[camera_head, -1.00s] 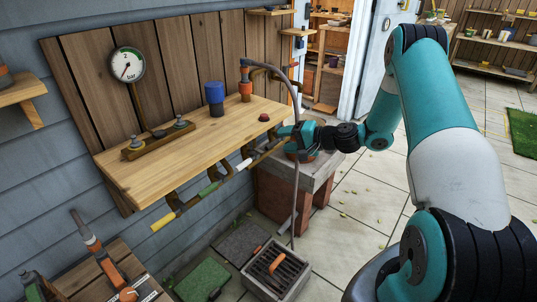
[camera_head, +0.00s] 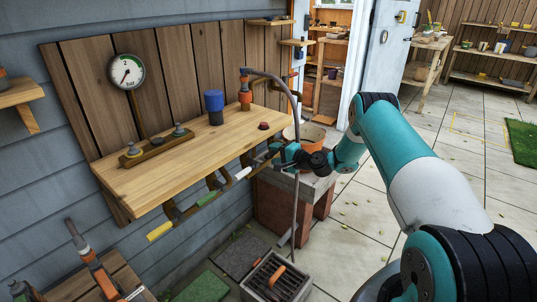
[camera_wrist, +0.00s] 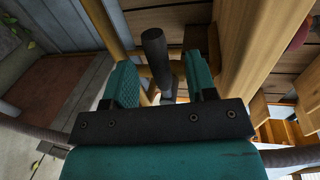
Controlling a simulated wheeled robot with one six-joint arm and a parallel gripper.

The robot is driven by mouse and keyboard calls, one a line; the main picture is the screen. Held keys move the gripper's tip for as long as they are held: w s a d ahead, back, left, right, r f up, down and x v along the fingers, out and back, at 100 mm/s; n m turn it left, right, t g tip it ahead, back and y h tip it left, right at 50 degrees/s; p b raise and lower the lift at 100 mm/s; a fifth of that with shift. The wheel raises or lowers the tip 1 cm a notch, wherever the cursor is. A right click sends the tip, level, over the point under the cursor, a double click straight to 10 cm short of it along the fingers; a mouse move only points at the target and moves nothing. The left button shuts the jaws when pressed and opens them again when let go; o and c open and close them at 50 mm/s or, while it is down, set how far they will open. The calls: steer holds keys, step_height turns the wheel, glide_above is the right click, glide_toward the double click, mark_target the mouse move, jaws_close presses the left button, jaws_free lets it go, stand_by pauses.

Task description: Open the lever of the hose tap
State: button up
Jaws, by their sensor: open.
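Several levers hang in a row under the front edge of the wooden shelf (camera_head: 190,160): one has a yellow grip (camera_head: 160,231), one a green grip (camera_head: 207,199) and one a white grip (camera_head: 243,173). My gripper (camera_head: 282,155) is at the right end of this row, just off the shelf edge. In the wrist view my gripper (camera_wrist: 163,85) is open, and a black lever grip (camera_wrist: 156,52) shows between its two teal fingers, with gaps beside it. Which lever belongs to the hose tap is not clear.
A grey hose (camera_head: 294,100) runs from an orange fitting (camera_head: 245,95) down past my gripper. A pressure gauge (camera_head: 126,71), a blue-capped piece (camera_head: 214,105) and a dark red knob (camera_head: 263,125) are on or above the shelf. A terracotta pot (camera_head: 305,139) stands close behind my gripper.

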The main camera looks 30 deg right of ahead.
steer(key=shift+x, duration=1.85)
jaws_close()
steer(key=shift+a, duration=0.1)
